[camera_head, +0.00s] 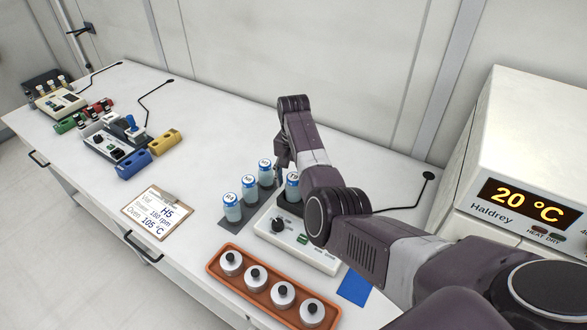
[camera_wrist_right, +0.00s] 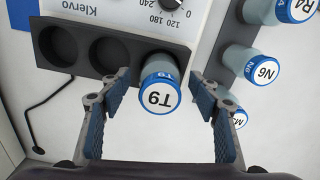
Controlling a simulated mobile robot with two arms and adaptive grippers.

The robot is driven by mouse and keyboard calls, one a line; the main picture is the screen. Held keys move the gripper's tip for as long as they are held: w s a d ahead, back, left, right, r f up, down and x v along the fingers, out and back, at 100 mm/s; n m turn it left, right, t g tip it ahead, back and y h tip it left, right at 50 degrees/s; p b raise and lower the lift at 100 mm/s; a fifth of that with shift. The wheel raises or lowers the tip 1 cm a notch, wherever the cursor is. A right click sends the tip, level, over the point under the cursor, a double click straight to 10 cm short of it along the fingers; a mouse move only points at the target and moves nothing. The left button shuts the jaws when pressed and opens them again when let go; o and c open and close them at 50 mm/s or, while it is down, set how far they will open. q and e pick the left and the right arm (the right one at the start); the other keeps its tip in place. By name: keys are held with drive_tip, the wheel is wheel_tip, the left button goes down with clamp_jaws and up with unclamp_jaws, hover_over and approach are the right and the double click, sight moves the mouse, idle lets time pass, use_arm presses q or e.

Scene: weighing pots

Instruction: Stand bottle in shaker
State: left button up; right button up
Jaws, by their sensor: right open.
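The shaker (camera_head: 296,243) is a white box with a knob and a dark block of round wells at its back. In the right wrist view its dark block (camera_wrist_right: 85,68) shows two empty wells. A blue-capped bottle marked T9 (camera_wrist_right: 160,92) stands at the block's right end, apparently in the third well; its lower part is hidden. The T9 bottle also shows in the head view (camera_head: 293,181), partly behind my arm. My right gripper (camera_wrist_right: 158,108) is open, with one finger on each side of the T9 bottle and gaps beside the cap. My left gripper is not in view.
Three blue-capped bottles, R4 (camera_head: 231,207), N6 (camera_head: 249,188) and another (camera_head: 265,172), stand on a dark mat left of the shaker. An orange tray (camera_head: 213,267) of lidded pots lies in front. A clipboard (camera_head: 157,212) lies left; an oven (camera_head: 535,150) stands right.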

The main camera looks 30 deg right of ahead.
wheel_tip(320, 180, up, 10)
drive_tip(key=b, duration=0.2)
drive_tip(key=shift+f+b, duration=0.2)
drive_tip(key=shift+b, duration=0.1)
drive_tip(key=shift+r, duration=0.5)
